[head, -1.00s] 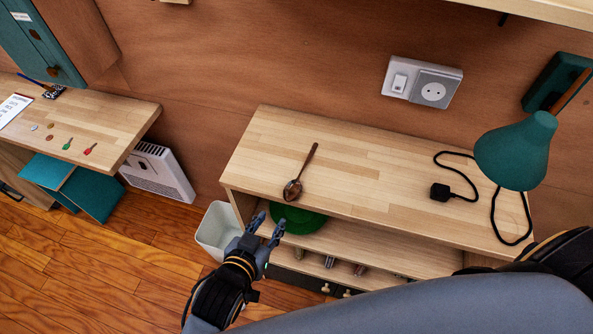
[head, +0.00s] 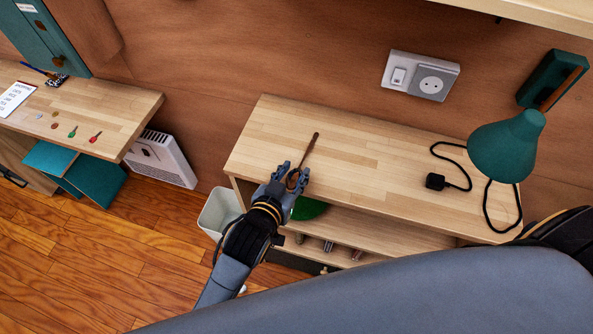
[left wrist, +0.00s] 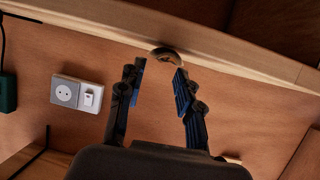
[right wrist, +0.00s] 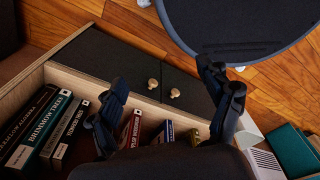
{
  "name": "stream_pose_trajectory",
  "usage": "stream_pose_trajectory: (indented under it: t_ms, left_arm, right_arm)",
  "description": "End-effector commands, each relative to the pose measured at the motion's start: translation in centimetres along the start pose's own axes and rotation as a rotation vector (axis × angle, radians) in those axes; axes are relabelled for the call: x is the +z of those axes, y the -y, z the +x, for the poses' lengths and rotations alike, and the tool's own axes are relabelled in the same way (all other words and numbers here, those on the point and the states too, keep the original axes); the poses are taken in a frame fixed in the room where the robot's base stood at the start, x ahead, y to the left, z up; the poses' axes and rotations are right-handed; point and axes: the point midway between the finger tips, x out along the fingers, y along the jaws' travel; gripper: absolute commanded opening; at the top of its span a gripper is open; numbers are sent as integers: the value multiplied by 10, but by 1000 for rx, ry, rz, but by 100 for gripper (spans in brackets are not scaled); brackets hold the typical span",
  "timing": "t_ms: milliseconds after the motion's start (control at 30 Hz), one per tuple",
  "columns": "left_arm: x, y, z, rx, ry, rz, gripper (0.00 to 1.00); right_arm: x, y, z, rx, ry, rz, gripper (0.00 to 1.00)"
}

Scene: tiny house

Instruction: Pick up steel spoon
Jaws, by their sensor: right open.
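The steel spoon (head: 311,150) lies on the wooden shelf unit's top (head: 375,165), its handle pointing toward the wall and its bowl at the front edge. My left gripper (head: 290,178) is at that front edge, around or just short of the bowl, which it partly hides. In the left wrist view the bowl (left wrist: 165,54) shows at the board edge, just beyond and between the fingertips of the open left gripper (left wrist: 159,68). My right gripper (right wrist: 163,78) is open and empty, away from the spoon, above a shelf of books.
A green bowl (head: 309,208) is on the shelf below. A white bin (head: 217,210) stands at the left. Books (right wrist: 45,128) fill the lower shelf.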

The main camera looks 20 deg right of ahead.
Motion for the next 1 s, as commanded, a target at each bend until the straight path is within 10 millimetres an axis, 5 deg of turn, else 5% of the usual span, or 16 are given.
stream_pose_trajectory:
  t_ms: [300,667,833,1000]
  left_arm:
    - [-4,-1,38,0,0,1,35]
    - [-3,-1,46,0,0,0,35]
    - [-3,-1,45,0,0,0,2]
    - [-2,-1,45,0,0,0,0]
  right_arm:
    - [-4,8,-16,-10,-3,0,79]
    - [-6,14,-16,-18,-6,0,79]
    - [-6,12,-16,-15,-5,-1,79]
    - [-5,8,-16,-10,-4,-2,79]
